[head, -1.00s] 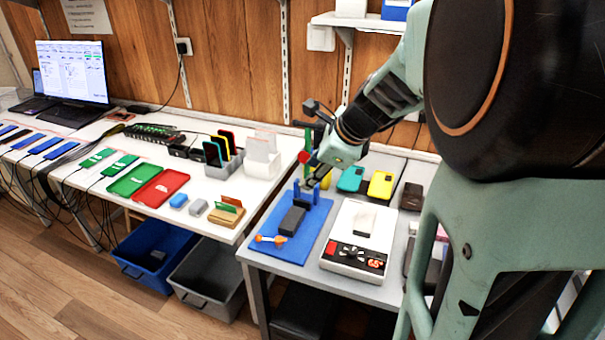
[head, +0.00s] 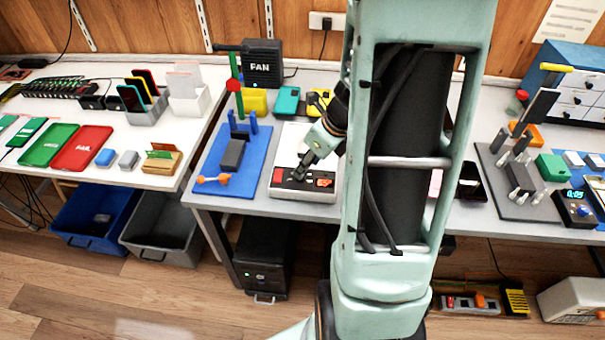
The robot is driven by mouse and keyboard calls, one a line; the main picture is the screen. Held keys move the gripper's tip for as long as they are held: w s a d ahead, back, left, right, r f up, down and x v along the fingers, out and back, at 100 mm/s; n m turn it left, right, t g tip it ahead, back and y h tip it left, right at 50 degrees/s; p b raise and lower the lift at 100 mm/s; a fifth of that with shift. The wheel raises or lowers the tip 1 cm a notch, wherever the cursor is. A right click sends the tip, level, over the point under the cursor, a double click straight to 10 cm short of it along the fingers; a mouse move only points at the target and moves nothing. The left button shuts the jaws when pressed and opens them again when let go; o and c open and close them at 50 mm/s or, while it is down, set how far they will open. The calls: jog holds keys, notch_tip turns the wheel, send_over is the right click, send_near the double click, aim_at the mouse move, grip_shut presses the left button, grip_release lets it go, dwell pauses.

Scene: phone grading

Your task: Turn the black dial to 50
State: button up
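A white device with a flat top plate (head: 288,157) stands on the grey table. Its black front panel has a red switch (head: 278,176) at the left and a glowing orange-red display (head: 324,183) at the right; the digits are too blurred to read. The black dial sits between them and is largely hidden by my gripper. My gripper (head: 299,175) points down at the front panel, with its fingertips at or just above the dial. I cannot tell whether the fingers touch it or how far they are apart.
A blue mat (head: 258,158) with a black block and an orange tool lies left of the device. My arm hides the table right of the device.

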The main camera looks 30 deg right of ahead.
jog(key=b+x, duration=0.1)
jog(key=x, duration=0.4)
grip_shut()
